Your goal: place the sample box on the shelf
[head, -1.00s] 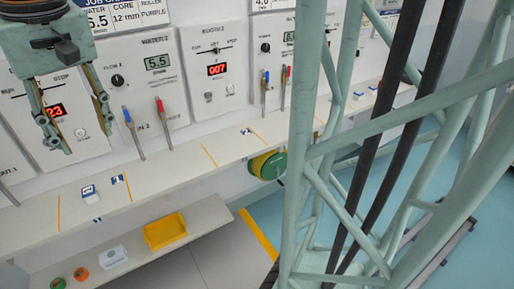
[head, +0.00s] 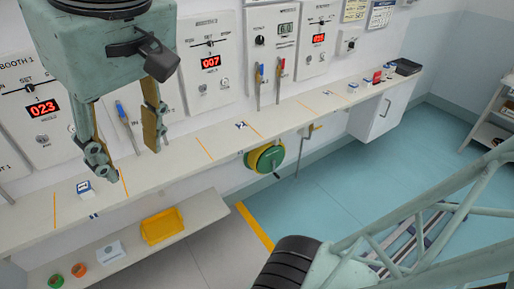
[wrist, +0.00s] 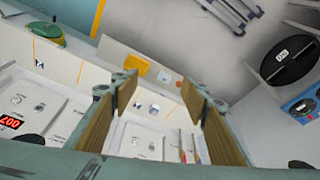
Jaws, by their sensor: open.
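A small white box with a blue top (head: 83,187) sits on the long upper shelf (head: 180,168) at the left in the head view. It seems to show between my fingers in the wrist view (wrist: 154,109). A white box with a dark mark (head: 110,251) stands on the lower shelf (head: 60,262). I cannot tell which is the sample box. My gripper (head: 127,156) is open and empty, with its fingers pointing down. It appears above and right of the small box in the head view. Its fingers also show spread apart in the wrist view (wrist: 158,86).
A yellow tray (head: 162,225) and orange and green rolls (head: 80,270) are on the lower shelf. Control panels (head: 208,60) line the wall, with red and blue handled tools (head: 280,68). A green reel (head: 266,158) hangs below the shelf.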

